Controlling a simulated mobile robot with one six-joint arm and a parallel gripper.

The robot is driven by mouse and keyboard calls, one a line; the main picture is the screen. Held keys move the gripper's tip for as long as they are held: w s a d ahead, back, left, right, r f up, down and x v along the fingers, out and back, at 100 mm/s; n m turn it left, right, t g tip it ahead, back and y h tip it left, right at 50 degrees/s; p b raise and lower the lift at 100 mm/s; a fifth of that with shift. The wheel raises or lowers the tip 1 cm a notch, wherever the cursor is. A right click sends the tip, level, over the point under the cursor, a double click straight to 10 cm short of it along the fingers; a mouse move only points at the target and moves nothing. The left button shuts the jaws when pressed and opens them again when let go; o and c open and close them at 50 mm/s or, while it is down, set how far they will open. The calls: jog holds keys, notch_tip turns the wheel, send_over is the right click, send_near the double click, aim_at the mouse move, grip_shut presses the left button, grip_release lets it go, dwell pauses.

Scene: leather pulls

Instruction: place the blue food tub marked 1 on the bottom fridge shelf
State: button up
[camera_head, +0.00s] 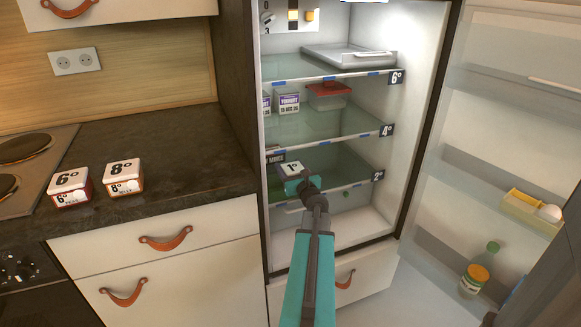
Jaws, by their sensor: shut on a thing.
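The tub marked 1 (291,168) shows its pale lid with "1°" inside the fridge, at the level of the lowest glass shelf. My gripper (298,185) is shut on it from the front and hides most of its near side. I cannot tell whether the tub rests on the glass or hangs just above it. The bottom fridge shelf (345,187) has a blue and white front strip and a dark temperature label at its right end. My arm reaches in from below, across the shelf's front edge.
A dark-labelled item (275,157) sits behind the tub at left. The middle shelf (330,143) holds white tubs (287,101) and a red-lidded box (328,95). Tubs marked 6 (70,187) and 8 (124,177) stand on the counter (190,160). The fridge door (480,180) is open at right.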

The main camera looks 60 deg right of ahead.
jog(key=o, duration=1.3)
jog(key=shift+r, duration=0.15)
jog(key=shift+s+a, duration=0.1)
jog(key=p+v, duration=0.1)
jog(key=v, duration=0.8)
jog(key=shift+s+a+r, duration=0.1)
jog(key=shift+s, duration=0.05)
jog(key=shift+s+a+r+p, duration=0.15)
jog(key=shift+s+p, duration=0.1)
jog(key=shift+p, duration=0.15)
jog(key=shift+s+a+p, duration=0.3)
jog(key=shift+s+p, duration=0.1)
jog(key=shift+s, duration=0.05)
jog(key=shift+s+f, duration=0.2)
jog(key=shift+f, duration=0.1)
